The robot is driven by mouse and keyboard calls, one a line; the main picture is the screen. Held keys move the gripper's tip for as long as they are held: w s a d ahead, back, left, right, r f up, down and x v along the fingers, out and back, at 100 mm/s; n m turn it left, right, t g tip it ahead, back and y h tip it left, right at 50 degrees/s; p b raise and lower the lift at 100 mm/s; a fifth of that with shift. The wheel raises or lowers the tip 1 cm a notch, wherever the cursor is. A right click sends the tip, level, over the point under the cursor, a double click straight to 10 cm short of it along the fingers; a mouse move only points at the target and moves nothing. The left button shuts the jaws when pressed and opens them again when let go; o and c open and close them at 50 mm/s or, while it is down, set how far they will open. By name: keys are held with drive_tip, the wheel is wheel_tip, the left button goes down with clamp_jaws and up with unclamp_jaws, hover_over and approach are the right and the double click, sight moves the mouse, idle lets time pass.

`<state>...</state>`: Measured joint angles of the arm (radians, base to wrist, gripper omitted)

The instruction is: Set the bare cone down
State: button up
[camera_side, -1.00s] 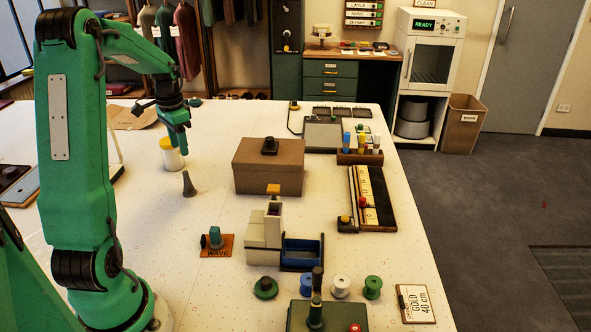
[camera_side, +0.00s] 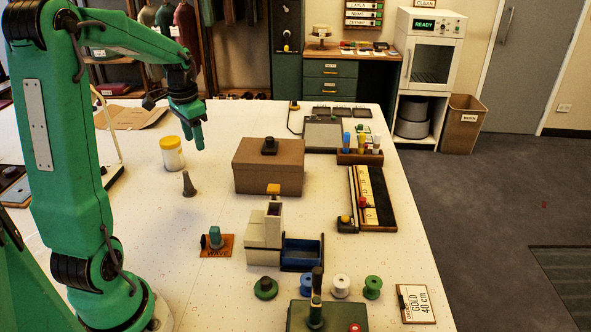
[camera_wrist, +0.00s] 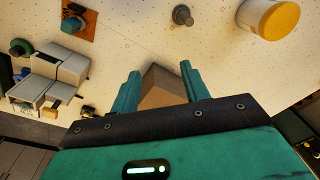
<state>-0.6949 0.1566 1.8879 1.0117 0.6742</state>
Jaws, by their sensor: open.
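A small grey-brown cone (camera_side: 189,184) stands upright on the white dotted table in the side view, with nothing on it. It also shows at the top of the wrist view (camera_wrist: 182,15), apart from my fingers. My gripper (camera_side: 198,138) is raised above the table, behind the cone in the side view and clear of it. In the wrist view my two green fingers (camera_wrist: 159,90) are spread, with nothing held. A brown box shows below, between them.
The yellow-lidded jar (camera_side: 172,153) stands close behind the cone. The brown box (camera_side: 268,166) with a dark knob is to the right. The table around the cone's front is clear.

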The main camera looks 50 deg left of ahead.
drive_tip(key=s+d+r+t, duration=0.1)
drive_tip(key=d+r, duration=0.2)
drive_tip(key=d, duration=0.5)
drive_tip(key=s+d+r+t, duration=0.1)
drive_tip(key=d+r, duration=0.2)
drive_tip(key=d, duration=0.5)
drive_tip(key=s+d+t, duration=0.2)
drive_tip(key=s+d, duration=0.5)
drive_tip(key=d, duration=0.3)
drive_tip(key=shift+s+d+f+t+h, duration=0.15)
drive_tip(key=shift+s+d+t+h, duration=0.15)
drive_tip(key=shift+t, duration=0.1)
